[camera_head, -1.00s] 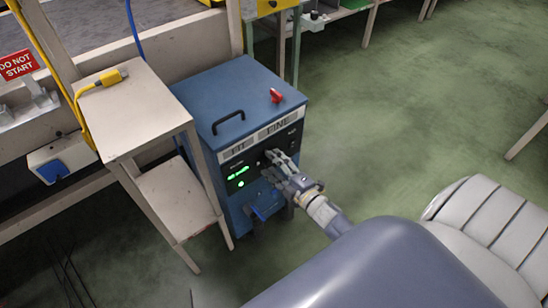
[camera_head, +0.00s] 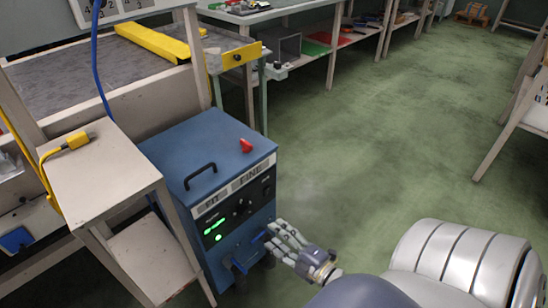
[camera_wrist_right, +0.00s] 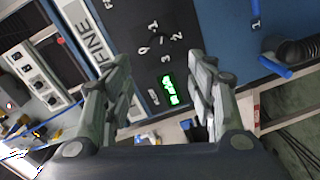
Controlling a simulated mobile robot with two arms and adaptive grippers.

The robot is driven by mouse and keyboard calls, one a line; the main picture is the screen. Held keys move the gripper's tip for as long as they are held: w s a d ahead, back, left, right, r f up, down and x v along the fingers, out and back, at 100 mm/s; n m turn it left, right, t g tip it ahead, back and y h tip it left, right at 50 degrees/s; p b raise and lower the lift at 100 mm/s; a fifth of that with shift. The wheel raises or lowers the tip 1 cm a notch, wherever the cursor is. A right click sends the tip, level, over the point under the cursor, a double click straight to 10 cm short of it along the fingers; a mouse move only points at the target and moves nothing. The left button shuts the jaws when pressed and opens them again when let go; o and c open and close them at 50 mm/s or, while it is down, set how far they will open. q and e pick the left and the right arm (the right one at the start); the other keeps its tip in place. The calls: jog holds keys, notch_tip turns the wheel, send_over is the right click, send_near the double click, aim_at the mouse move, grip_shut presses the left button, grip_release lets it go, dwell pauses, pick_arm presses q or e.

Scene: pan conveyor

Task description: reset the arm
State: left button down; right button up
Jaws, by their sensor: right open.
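My right gripper (camera_head: 274,236) is open and empty. In the head view it is beside the front right of a blue machine (camera_head: 205,155), apart from its panel. In the right wrist view the open fingers (camera_wrist_right: 160,72) point toward the dark control panel (camera_wrist_right: 140,25), with a lit green display (camera_wrist_right: 169,90) seen between them. The panel has knobs and number marks. My left gripper is not in view.
A wooden stand (camera_head: 100,175) with a yellow connector (camera_head: 68,143) is left of the machine. A red object (camera_head: 246,146) and a black handle are on the machine's top. Benches line the back. The green floor (camera_head: 390,140) to the right is open.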

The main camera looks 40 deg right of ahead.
dwell(0.5)
jog(key=s+a+f+m+g+h, duration=0.2)
jog(key=a+f+m+g+h, duration=0.15)
jog(key=f+m+g, duration=0.5)
jog(key=s+a+f+m+g+y+p, duration=0.1)
jog(key=s+a+m+g, duration=0.15)
jog(key=s+a, duration=0.25)
jog(key=s+a+f+m+g+y, duration=0.2)
jog(key=s+a+g, duration=0.1)
jog(key=s+a, duration=0.25)
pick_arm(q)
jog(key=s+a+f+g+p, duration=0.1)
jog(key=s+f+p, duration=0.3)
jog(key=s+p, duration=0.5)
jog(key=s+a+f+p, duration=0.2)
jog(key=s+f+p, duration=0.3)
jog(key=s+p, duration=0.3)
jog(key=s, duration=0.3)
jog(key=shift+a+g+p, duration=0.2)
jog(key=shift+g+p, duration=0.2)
pick_arm(e)
jog(key=s+d+f+g, duration=0.1)
jog(key=s+f, duration=0.3)
jog(key=s, duration=0.6)
jog(key=s+d+f+g, duration=0.1)
jog(key=s+d+f, duration=0.2)
jog(key=s, duration=0.6)
jog(key=shift+s+f+h, duration=0.35)
jog(key=shift+s+f, duration=0.05)
jog(key=shift+f, duration=0.5)
